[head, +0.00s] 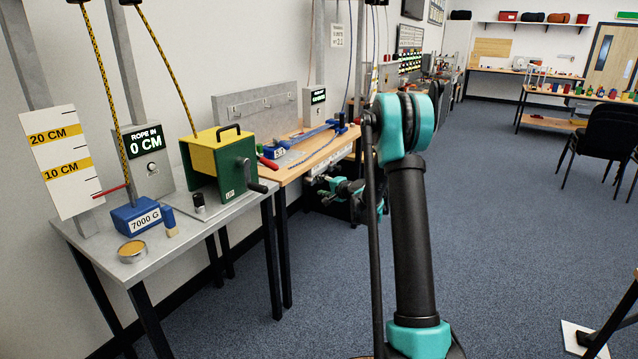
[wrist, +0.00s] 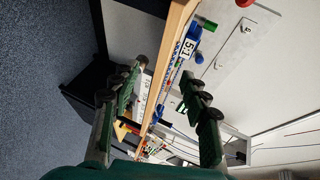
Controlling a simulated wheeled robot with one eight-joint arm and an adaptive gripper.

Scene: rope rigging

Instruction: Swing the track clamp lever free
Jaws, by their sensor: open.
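My gripper (head: 343,188) is in front of the wooden bench in the head view, partly behind my arm. In the wrist view my gripper (wrist: 163,76) has its two green fingers apart, with nothing held between them. A long blue pulley rig (head: 305,141) lies along the bench top; in the wrist view it has a 5:1 label (wrist: 188,48). A red handle (head: 268,163) is at its near left end. I cannot tell for certain which part is the track clamp lever. My gripper appears apart from the rig.
The wooden bench edge (wrist: 172,55) runs between the fingers in the wrist view. A green and yellow winch box (head: 222,163) and a blue 7000 G weight (head: 136,216) stand on the grey metal table (head: 190,228) at left. Open carpet lies to the right.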

